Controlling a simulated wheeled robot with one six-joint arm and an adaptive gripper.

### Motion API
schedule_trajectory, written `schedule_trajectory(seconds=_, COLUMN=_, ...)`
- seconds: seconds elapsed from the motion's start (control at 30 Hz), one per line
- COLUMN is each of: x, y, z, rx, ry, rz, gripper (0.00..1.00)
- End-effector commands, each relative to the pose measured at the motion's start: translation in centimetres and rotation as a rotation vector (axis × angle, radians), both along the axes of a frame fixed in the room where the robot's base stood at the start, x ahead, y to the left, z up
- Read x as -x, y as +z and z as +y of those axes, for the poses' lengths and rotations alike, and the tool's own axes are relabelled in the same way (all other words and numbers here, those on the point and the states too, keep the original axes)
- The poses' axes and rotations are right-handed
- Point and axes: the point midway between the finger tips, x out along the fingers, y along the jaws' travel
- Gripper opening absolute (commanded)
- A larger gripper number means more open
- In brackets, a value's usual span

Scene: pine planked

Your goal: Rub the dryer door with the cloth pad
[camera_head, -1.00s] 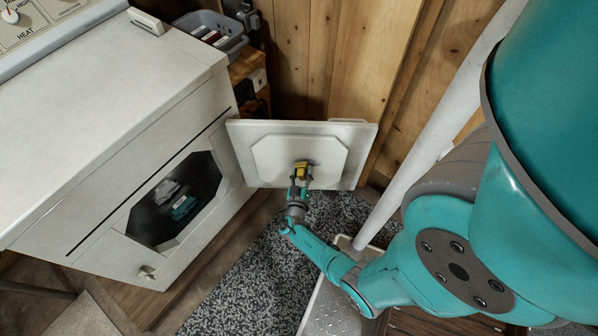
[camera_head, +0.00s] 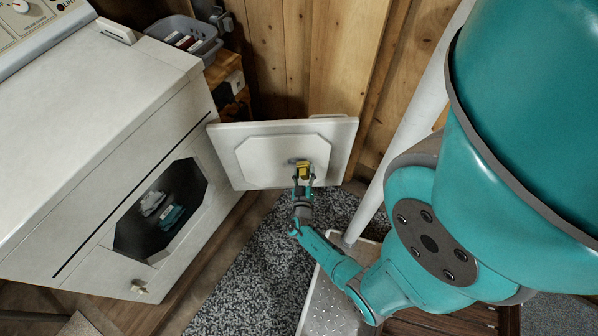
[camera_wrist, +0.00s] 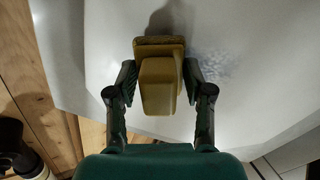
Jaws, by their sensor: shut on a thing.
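The white dryer door (camera_head: 256,158) stands open, its inner face with a raised octagonal panel turned toward me. My gripper (camera_head: 303,181) is shut on the yellow cloth pad (camera_head: 304,168), near the right part of that panel. In the wrist view my gripper (camera_wrist: 160,88) grips the block-like pad (camera_wrist: 160,84) from both sides. The pad's far, browner layer is at the white door face (camera_wrist: 90,60); contact looks likely but cannot be told for certain. A pale mottled patch shows on the door just right of the pad.
The white dryer (camera_head: 90,130) is at the left, with clothes (camera_head: 172,216) inside its opening. A grey basket (camera_head: 188,38) sits on a wooden shelf behind. Wood planks (camera_head: 290,60) close off the back. A speckled rug (camera_head: 240,265) lies below.

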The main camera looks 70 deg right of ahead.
Motion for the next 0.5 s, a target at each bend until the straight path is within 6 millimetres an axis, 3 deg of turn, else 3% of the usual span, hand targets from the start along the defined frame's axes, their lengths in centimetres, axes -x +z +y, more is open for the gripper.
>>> schedule_trajectory(seconds=0.17, x=0.75, y=0.00, z=-0.22, rx=0.000, ry=-0.001, rz=-0.001, gripper=0.23)
schedule_trajectory(seconds=0.5, x=0.33, y=-0.72, z=-0.37, rx=0.000, ry=0.001, rz=-0.002, gripper=0.23)
